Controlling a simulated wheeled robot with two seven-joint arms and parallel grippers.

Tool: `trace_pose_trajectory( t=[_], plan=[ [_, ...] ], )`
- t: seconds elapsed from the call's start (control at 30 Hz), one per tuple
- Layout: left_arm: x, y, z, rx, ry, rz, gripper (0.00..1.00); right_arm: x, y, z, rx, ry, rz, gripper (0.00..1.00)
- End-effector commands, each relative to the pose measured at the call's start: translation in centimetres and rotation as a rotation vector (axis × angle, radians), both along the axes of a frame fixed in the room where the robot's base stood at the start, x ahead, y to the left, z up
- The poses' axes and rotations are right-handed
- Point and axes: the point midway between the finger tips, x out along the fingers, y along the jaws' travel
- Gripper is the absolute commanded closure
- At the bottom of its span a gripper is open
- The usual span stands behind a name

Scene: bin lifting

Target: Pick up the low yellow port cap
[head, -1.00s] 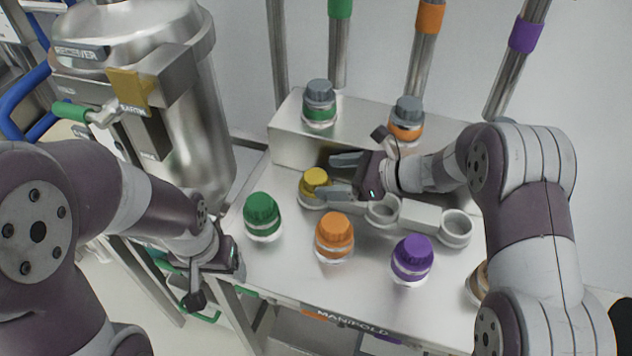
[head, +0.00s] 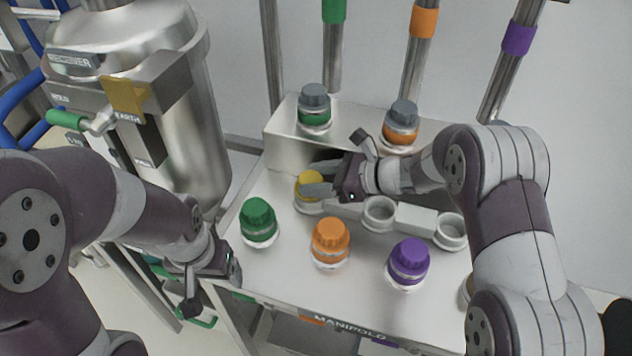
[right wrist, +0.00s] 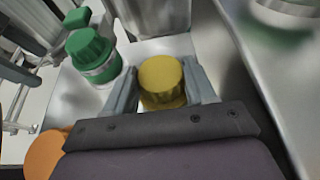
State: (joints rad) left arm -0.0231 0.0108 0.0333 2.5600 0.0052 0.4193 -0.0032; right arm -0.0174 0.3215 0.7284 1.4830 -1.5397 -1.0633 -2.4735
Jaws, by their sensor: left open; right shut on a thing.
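The low yellow port cap (head: 308,186) sits on its clear-sided port on the metal bench, in front of the raised step. In the right wrist view the yellow cap (right wrist: 161,78) lies between the two fingers. My right gripper (head: 320,180) reaches in from the right and is shut on the cap, with its fingers on either side and partly covering it. The cap is still at its port. My left gripper (head: 228,268) is open and empty, low at the bench's left front edge; its fingers are mostly hidden.
Green (head: 258,220), orange (head: 330,240) and purple (head: 408,260) caps stand along the bench front. Empty cups (head: 379,214) sit right of the yellow cap. Grey caps (head: 314,97) stand on the step behind. A steel vessel (head: 185,100) stands at left.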

Motion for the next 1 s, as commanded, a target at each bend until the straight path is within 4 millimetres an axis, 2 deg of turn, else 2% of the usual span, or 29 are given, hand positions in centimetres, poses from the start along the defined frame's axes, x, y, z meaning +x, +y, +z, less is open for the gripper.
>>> trace_pose_trajectory(
  t=[0.23,0.63,0.8,1.0],
  plan=[
    [0.0,0.0,-0.4,0.0,0.0,0.0,0.19,-0.3,0.1,3.7,0.001,-0.004,0.001,0.86],
    [0.0,0.0,-1.4,0.0,0.0,0.0,0.19,-9.1,2.1,8.9,0.001,-0.004,0.002,0.86],
    [0.0,0.0,-1.5,0.0,0.0,0.0,0.19,-10.9,2.5,10.1,0.0,-0.003,0.0,0.86],
    [0.0,0.0,-0.7,0.0,0.0,0.0,0.19,-11.4,2.6,11.8,0.0,-0.003,-0.001,0.86]
  ],
)
